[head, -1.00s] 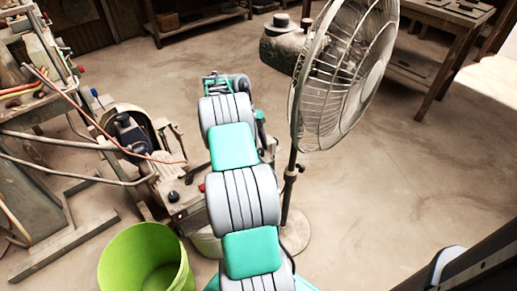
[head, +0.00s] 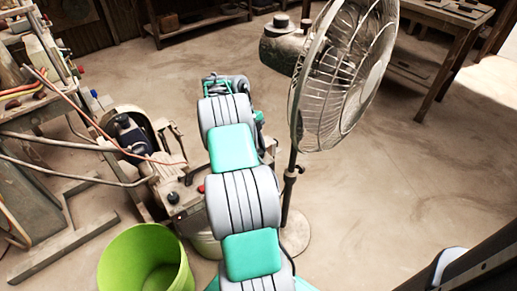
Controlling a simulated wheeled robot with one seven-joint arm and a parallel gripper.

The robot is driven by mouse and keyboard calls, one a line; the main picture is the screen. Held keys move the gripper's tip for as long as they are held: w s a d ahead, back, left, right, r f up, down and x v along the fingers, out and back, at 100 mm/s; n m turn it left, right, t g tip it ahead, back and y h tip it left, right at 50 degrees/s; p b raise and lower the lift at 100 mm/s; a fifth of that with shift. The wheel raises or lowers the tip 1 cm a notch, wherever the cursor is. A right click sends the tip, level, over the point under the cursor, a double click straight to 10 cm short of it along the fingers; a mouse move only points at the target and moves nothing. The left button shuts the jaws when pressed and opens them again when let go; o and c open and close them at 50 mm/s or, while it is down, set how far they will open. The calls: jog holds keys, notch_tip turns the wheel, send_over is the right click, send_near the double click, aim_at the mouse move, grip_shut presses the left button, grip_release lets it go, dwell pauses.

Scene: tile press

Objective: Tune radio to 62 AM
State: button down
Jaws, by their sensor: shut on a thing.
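No radio can be made out in the head view. A grey control box (head: 188,205) on the machine behind the green bucket has a black knob (head: 172,198) and a small red part (head: 201,188). My grey and teal arm reaches up the middle of the view and covers the right end of this box. My gripper's fingers do not show; the arm's own links hide whatever is behind them.
A standing fan (head: 345,75) is close on the right of my arm. A green bucket (head: 118,258) stands at lower left. A cluttered metal machine frame (head: 70,150) with hoses fills the left. A wooden table (head: 440,35) stands at back right. The floor (head: 400,190) at right is clear.

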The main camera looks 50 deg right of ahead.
jog(key=n+h+b, duration=0.1)
jog(key=n, duration=0.1)
jog(key=n+b, duration=0.1)
jog(key=n, duration=0.1)
jog(key=shift+a+f+n+h+b, duration=0.1)
jog(key=shift+a+n+h+b, duration=0.1)
jog(key=shift+n+h+b, duration=0.15)
jog(key=n+t+h, duration=0.1)
jog(key=n, duration=0.2)
jog(key=n+h, duration=0.1)
jog(key=n, duration=0.2)
jog(key=shift+s+a+t+b, duration=0.15)
jog(key=shift+t+b, duration=0.15)
jog(key=shift+t, duration=0.1)
jog(key=n, duration=0.2)
jog(key=n+t+p, duration=0.1)
jog(key=n, duration=0.1)
jog(key=n+t, duration=0.1)
jog(key=n, duration=0.1)
jog(key=shift+s+r+n+h, duration=0.2)
jog(key=shift+s+n+h, duration=0.05)
jog(key=shift+n+h, duration=0.1)
jog(key=n+t+p, duration=0.2)
jog(key=n, duration=0.3)
jog(key=shift+s+n, duration=0.1)
jog(key=shift+n, duration=0.2)
jog(key=shift+f+t, duration=0.1)
jog(key=shift+t, duration=0.2)
